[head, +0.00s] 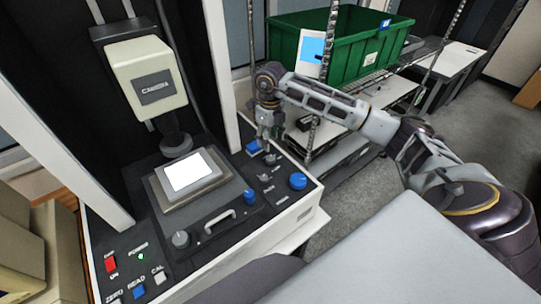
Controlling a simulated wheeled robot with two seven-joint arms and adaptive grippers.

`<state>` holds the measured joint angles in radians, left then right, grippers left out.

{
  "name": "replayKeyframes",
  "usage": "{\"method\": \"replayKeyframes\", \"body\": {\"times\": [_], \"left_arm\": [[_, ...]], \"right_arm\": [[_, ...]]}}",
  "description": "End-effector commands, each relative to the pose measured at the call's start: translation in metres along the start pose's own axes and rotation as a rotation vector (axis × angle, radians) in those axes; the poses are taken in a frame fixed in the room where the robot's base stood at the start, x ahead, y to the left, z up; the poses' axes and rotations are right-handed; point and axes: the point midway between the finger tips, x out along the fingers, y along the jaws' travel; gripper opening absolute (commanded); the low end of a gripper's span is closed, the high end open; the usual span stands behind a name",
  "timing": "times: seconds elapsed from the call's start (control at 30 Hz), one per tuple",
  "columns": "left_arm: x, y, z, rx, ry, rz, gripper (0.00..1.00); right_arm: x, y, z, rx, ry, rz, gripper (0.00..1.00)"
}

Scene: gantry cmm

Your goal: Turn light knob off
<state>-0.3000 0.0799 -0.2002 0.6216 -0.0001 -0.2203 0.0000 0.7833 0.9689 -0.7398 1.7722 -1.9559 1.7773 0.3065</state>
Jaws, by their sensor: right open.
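The machine's control panel (215,255) has several knobs and switches. A large blue knob (298,181) sits at its right end, another blue knob (250,195) stands near the middle, and a grey knob (180,239) is at the front. A small grey knob (270,158) lies close under my right gripper (266,137). The labels are too small to tell which is the light knob. My right gripper is open and points down over the panel's back right part, near a blue part (253,147); I cannot tell whether it touches anything. My left gripper is out of view.
A lit white plate (189,172) lies under the cream measuring head (147,75). A handle (219,222) and a red switch (111,264) are on the panel. White posts flank the machine. A green bin (345,45) stands on a rack behind my right arm.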

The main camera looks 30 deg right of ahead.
Motion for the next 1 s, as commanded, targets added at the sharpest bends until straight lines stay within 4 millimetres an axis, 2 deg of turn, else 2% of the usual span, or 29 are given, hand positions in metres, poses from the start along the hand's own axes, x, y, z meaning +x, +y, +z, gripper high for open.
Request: {"method": "replayKeyframes", "body": {"times": [0.6,0.8,1.0], "left_arm": [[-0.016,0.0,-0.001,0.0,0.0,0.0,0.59],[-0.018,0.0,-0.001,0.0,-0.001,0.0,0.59],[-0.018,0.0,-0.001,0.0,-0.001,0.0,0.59]], "right_arm": [[0.078,0.001,0.0,0.001,0.002,0.002,0.55],[0.09,0.0,0.0,0.001,0.0,0.0,0.55],[0.093,0.0,0.0,0.001,0.0,0.0,0.55]]}}
